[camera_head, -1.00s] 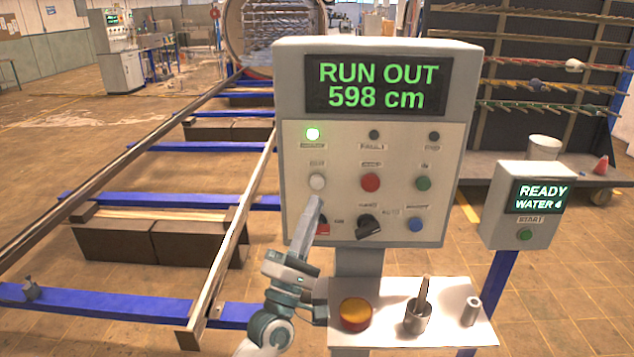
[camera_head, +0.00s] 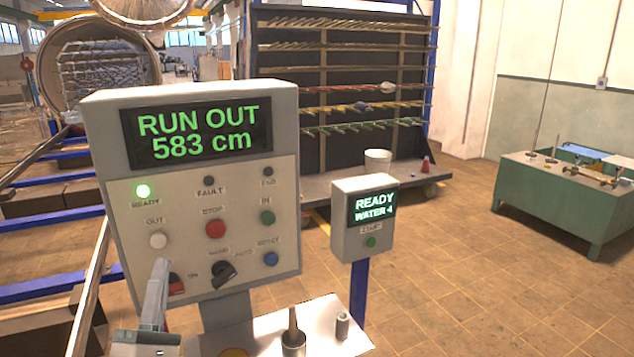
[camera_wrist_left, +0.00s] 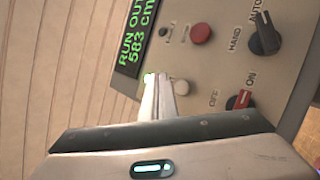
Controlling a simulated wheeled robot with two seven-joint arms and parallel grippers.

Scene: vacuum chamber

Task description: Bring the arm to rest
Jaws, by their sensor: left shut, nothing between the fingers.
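My left gripper (camera_head: 161,264) is shut and empty. In the head view it points up in front of the lower left of the grey control panel (camera_head: 286,200), just below the white OUT button (camera_head: 158,240). Whether it touches the panel I cannot tell. The wrist view also shows the shut fingertips (camera_wrist_left: 164,78) against the panel face, near the glowing green lamp (camera_wrist_left: 148,78). The panel display (camera_head: 196,132) reads "RUN OUT 583 cm". The red STOP button (camera_head: 215,229) and the black selector knob (camera_head: 223,274) are clear of the gripper. My right gripper is not in view.
A smaller box (camera_head: 350,240) reading "READY WATER 4" stands to the right. A green bench (camera_head: 545,205) stands far right, with open floor before it.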

